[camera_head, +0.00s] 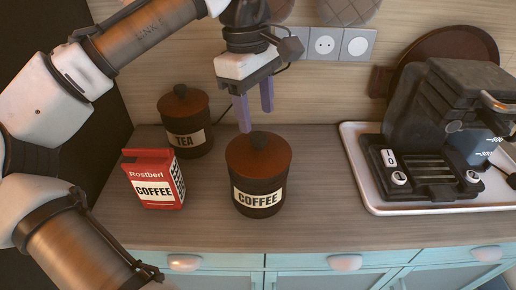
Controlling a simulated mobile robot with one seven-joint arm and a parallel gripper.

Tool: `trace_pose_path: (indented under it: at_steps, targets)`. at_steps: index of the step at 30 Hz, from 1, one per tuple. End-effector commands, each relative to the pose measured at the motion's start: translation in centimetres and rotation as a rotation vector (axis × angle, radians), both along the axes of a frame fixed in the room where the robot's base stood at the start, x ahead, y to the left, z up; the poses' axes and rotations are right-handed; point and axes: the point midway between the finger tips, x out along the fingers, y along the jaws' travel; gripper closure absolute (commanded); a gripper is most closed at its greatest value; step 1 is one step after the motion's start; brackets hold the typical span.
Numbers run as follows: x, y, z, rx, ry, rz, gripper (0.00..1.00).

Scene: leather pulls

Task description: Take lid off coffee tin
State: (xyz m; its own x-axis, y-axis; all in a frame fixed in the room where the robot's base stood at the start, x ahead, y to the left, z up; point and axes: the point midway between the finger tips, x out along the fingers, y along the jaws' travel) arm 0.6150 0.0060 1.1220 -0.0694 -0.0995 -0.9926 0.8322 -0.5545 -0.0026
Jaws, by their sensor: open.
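The coffee tin (260,199) is a dark round canister with a cream COFFEE label, upright on the wooden counter. Its reddish-brown wooden lid (272,165) with a dark knob sits on top of it. My gripper (256,118) hangs above the back of the lid, with its two purple fingers pointing down. It is open and empty. The left fingertip reaches close to the knob in the picture; I cannot tell whether it touches. The fingers partly cover the area around the knob.
A lidded TEA tin (185,140) and a red-and-white coffee packet (153,180) stand to the left. A black coffee machine (440,125) sits on a white tray (400,209) at the right. Wall sockets (325,45) are behind. The counter (335,220) is clear in front and right of the tin.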

Motion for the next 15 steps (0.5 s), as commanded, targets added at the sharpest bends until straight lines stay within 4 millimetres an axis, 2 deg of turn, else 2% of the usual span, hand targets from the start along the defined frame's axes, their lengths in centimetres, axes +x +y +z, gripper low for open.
trace_pose_path:
  at_steps: [8, 15]
  targets:
    - [-0.2, -0.1, -2.1, 0.001, -0.001, 0.000, 0.47]
    - [-0.5, -0.4, -5.6, 0.000, 0.000, -0.001, 0.47]
